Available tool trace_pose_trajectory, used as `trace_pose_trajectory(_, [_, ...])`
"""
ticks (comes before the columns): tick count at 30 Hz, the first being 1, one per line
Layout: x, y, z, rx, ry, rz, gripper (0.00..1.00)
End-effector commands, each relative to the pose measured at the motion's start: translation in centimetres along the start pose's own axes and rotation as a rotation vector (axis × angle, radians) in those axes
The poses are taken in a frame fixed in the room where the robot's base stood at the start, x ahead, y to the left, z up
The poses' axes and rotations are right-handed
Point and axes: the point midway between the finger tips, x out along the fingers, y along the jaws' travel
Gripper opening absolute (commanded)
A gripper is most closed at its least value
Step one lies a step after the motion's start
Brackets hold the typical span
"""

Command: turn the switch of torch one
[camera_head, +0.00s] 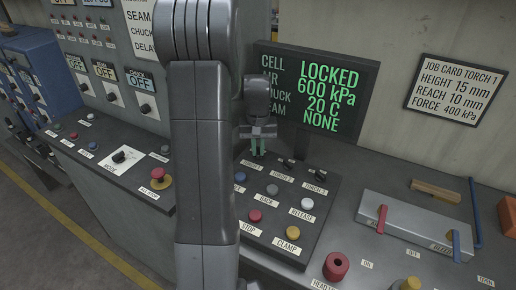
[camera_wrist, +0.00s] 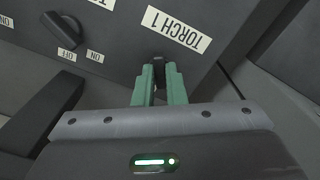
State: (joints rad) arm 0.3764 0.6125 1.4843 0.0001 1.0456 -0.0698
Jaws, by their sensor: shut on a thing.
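The torch one switch is a small dark knob (camera_wrist: 158,57) beside the white TORCH 1 label (camera_wrist: 177,29), which reads upside down in the wrist view. My gripper (camera_wrist: 160,76) has its two green fingers closed on this knob from above. The fingers hide most of the knob, so its pointing direction cannot be told. In the head view my gripper (camera_head: 258,150) reaches down to the top left of the sloped button panel (camera_head: 322,222), and the switch is hidden behind it.
Right of it in the head view are the torch two knob (camera_head: 289,164) and torch three knob (camera_head: 320,175). Several push buttons lie below. A dark screen (camera_head: 315,90) behind reads LOCKED, 600 kPa, 20 C, NONE. A job card (camera_head: 456,90) hangs on the wall.

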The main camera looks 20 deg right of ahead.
Motion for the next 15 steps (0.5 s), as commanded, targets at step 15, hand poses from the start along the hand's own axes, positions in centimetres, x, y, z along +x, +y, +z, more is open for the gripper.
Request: trace_pose_trajectory(15, [-0.11,0.02,-0.07,0.415,0.003,0.0,0.0])
